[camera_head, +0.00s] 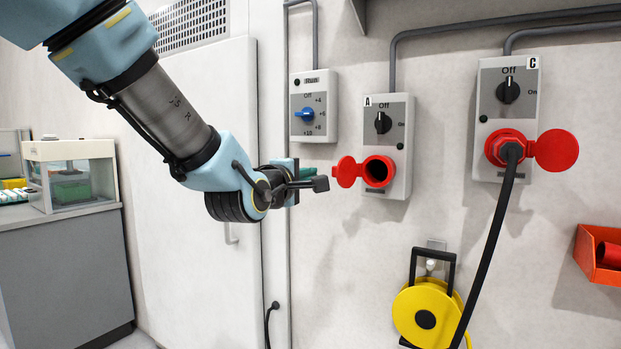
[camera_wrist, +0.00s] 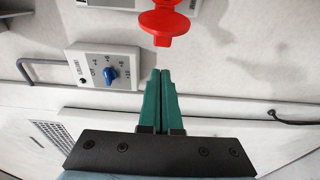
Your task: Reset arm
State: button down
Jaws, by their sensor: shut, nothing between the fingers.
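My gripper (camera_head: 318,173) is at the end of the blue and grey arm, in front of the wall and just left of the socket box marked A (camera_head: 397,190). In the wrist view, its green fingers (camera_wrist: 160,72) lie side by side with nothing between them. Box A has a red socket with its red cap flipped open to the left, and a black knob at Off. The red cap also shows at the top of the wrist view (camera_wrist: 165,22). How far the fingertips are from the wall cannot be told.
A thermostat box with a blue knob (camera_head: 304,114) is above the gripper. Box C (camera_head: 507,85) at right has a black cable (camera_head: 487,250) plugged in. A yellow cable reel (camera_head: 405,312) and orange bin (camera_head: 590,262) are lower right. A counter with a glass case (camera_head: 70,150) stands at left.

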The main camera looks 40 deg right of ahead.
jog(key=shift+s+a, duration=1)
jog(key=shift+a, duration=0.1)
jog(key=w+a+f+m+t+y+p, duration=0.1)
jog(key=w+a+f+t+y+p, duration=0.1)
jog(key=w+a+f+y, duration=0.7)
jog(key=w+a+f+m+g+y+p, duration=0.1)
jog(key=w+a+f, duration=0.25)
jog(key=a, duration=0.55)
jog(key=w+a+f+m+y+p, duration=0.15)
jog(key=w+a, duration=0.25)
jog(key=a, duration=0.5)
jog(key=s+a+f+g+y, duration=0.1)
jog(key=s+a+f+g, duration=0.1)
jog(key=a, duration=0.5)
jog(key=s+a+f+m+g+y+p, duration=0.1)
jog(key=s+a, duration=0.3)
jog(key=a, duration=0.4)
jog(key=s+a+f+m+g+y, duration=0.1)
jog(key=s+a+f+g+y, duration=0.2)
jog(key=a, duration=0.5)
jog(key=shift+f+p, duration=0.3)
jog(key=shift+p, duration=0.1)
